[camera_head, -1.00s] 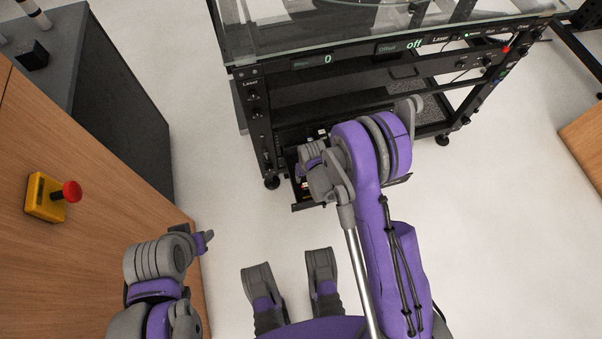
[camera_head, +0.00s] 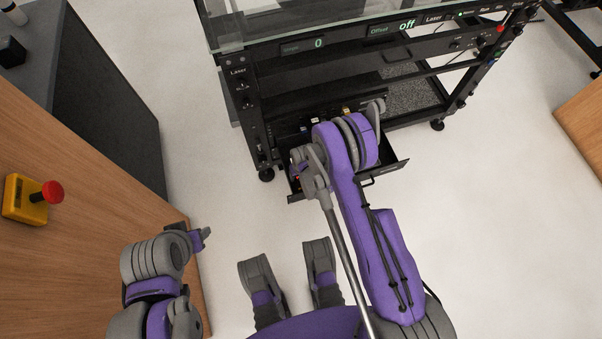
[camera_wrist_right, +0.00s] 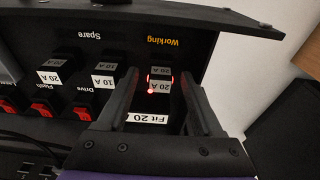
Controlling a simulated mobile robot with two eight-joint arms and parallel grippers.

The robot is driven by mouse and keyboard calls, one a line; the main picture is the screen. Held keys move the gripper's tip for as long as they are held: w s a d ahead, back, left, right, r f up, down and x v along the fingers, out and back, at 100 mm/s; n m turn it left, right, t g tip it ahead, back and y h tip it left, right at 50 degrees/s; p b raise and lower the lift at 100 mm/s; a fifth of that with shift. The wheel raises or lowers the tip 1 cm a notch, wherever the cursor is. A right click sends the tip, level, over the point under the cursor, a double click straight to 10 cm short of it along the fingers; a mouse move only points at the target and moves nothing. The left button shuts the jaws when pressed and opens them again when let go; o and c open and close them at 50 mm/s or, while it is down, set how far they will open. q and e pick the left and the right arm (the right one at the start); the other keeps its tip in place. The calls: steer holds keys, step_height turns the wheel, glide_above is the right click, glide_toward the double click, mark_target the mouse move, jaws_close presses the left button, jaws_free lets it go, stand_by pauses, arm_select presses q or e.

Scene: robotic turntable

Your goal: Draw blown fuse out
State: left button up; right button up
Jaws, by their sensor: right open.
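In the right wrist view, a dark fuse (camera_wrist_right: 159,86) labelled 20 A sits in the "Working" column with a red light glowing at it. My right gripper (camera_wrist_right: 158,95) is open, with one finger on each side of this fuse; I cannot tell whether they touch it. A "Fit 20" label (camera_wrist_right: 148,117) lies in front of the fuse. In the head view, the fuse drawer (camera_head: 385,172) sticks out low on the black rack, and my right arm hides much of it. My left gripper (camera_head: 203,239) is away from it, beside the wooden table; its jaw gap is unclear.
Spare fuses (camera_wrist_right: 104,68) stand left of the working column in the wrist view, with red rocker switches (camera_wrist_right: 83,108) below. The glass-topped rack (camera_head: 330,60) rises behind the drawer. A yellow box with a red button (camera_head: 27,198) is on the wooden table (camera_head: 70,250).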

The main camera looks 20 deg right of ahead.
jaws_close()
stand_by(0.3)
steer(key=shift+r, duration=0.15)
steer(key=shift+r+p, duration=0.8)
steer(key=shift+r, duration=1.3)
